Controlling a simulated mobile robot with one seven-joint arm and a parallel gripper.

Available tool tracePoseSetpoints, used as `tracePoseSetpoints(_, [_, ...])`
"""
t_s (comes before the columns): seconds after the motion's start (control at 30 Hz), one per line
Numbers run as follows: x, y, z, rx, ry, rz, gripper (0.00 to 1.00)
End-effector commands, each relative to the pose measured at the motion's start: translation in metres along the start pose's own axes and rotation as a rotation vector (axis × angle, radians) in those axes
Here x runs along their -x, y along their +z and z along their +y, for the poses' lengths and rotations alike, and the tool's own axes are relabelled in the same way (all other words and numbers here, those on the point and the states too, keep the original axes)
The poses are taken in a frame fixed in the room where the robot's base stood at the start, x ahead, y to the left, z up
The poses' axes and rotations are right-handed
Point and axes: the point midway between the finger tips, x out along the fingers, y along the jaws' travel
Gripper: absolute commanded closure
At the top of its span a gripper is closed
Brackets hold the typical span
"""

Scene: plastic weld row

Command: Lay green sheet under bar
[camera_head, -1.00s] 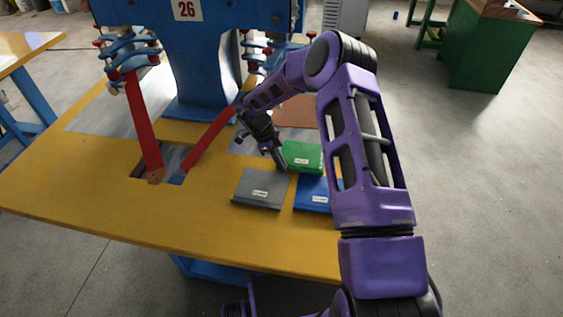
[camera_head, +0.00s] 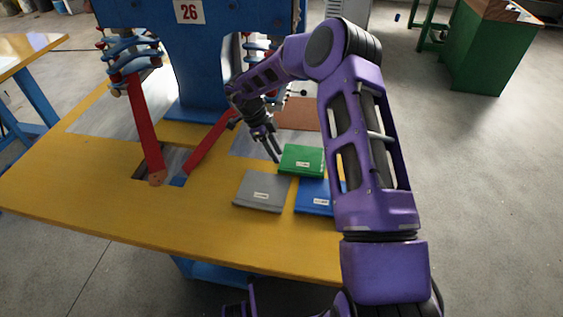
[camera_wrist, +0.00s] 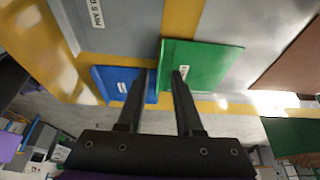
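The green sheet (camera_head: 301,160) lies flat on the yellow table, behind the grey and blue sheets, with a small white label. My gripper (camera_head: 277,159) is just left of its edge, pointing down. In the wrist view the gripper (camera_wrist: 165,73) has its two fingers apart with a gap between them. The green sheet (camera_wrist: 205,62) shows beyond and beside the right finger, its left edge between the tips; I cannot tell if they touch. The red bars (camera_head: 146,128) of the blue press slope down to the table at left.
The grey sheet (camera_head: 262,191) and blue sheet (camera_head: 314,197) lie in front of the green one; my arm hides part of the blue. The blue press (camera_head: 205,70) stands behind. A brown sheet (camera_head: 298,113) lies further back. The table's front left (camera_head: 110,205) is clear.

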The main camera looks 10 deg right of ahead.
Motion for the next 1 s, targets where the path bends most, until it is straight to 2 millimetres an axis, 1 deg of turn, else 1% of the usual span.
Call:
tracePoseSetpoints(0.03, [0.014,0.000,-0.001,-0.001,-0.003,-0.003,0.65])
tracePoseSetpoints(0.1, [0.028,0.000,-0.001,-0.001,-0.003,-0.002,0.65])
tracePoseSetpoints(0.2, [0.044,0.001,0.000,-0.001,-0.002,-0.003,0.65])
tracePoseSetpoints(0.3, [0.054,0.000,0.000,0.000,0.000,-0.001,0.65])
tracePoseSetpoints(0.47, [0.062,0.000,0.000,0.000,0.000,0.000,0.65])
tracePoseSetpoints(0.9, [0.062,0.001,-0.001,0.000,-0.003,0.000,0.65])
tracePoseSetpoints(0.97, [0.064,0.002,-0.004,-0.002,-0.026,0.000,0.65])
tracePoseSetpoints(1.0, [0.067,0.004,-0.009,-0.003,-0.061,0.002,0.65])
